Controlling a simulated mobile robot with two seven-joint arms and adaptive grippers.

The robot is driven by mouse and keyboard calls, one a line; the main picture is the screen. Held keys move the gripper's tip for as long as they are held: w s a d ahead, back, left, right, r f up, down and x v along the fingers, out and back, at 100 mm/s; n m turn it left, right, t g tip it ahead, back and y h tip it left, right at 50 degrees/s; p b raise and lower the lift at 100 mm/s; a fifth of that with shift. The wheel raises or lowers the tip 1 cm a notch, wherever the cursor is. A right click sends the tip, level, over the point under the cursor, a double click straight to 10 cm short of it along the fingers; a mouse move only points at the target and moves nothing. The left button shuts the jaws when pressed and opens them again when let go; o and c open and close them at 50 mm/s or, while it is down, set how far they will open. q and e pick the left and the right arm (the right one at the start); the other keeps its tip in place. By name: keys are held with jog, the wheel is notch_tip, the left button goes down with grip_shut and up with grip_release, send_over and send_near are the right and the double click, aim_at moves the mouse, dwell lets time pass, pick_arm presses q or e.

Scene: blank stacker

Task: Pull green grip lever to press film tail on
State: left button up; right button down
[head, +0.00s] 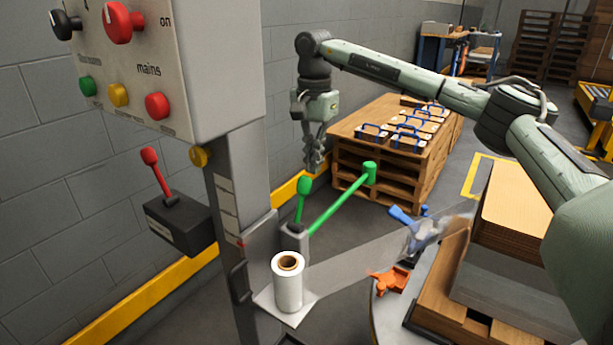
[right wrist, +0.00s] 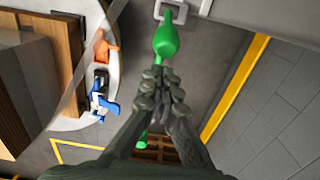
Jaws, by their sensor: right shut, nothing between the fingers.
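A short green lever (head: 303,198) with a thick grip stands up from a grey block beside the film post. A long green bar (head: 340,202) runs from the same block to a green end piece (head: 370,173). In the right wrist view a green grip (right wrist: 166,40) lies just beyond my fingertips. My right gripper (head: 315,165) points down, shut and empty, above the short lever; its closed fingers (right wrist: 160,76) also show in the wrist view. A white film roll (head: 288,290) stands on a plate, and clear film (head: 355,258) stretches right toward a blue clamp (head: 405,218). My left gripper is out of view.
A control cabinet (head: 225,70) with knobs and buttons stands at left, above a black box with a red lever (head: 160,175). An orange clamp (head: 390,280) lies near a pallet load (head: 515,290). Stacked pallets (head: 400,170) stand behind the levers.

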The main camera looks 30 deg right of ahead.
aim_at(297, 213)
notch_tip(297, 213, down, 4)
jog(key=shift+f+b, duration=0.2)
jog(key=shift+b, duration=0.55)
jog(key=shift+s+a+f, duration=0.1)
jog(key=shift+s+a, duration=0.3)
jog(key=shift+a, duration=0.6)
jog(key=shift+s+a+f, duration=0.1)
jog(key=shift+s+a, duration=0.35)
jog(key=shift+a, duration=0.55)
jog(key=shift+s+a, duration=0.4)
jog(key=shift+a, duration=0.6)
jog(key=shift+d, duration=0.1)
jog(key=w+d+p, duration=0.1)
jog(key=w+d, duration=0.2)
jog(key=d, duration=0.3)
jog(key=shift+d+r+p, duration=0.25)
jog(key=shift+d+p, duration=0.05)
jog(key=shift+p, duration=0.1)
jog(key=shift+r, duration=0.1)
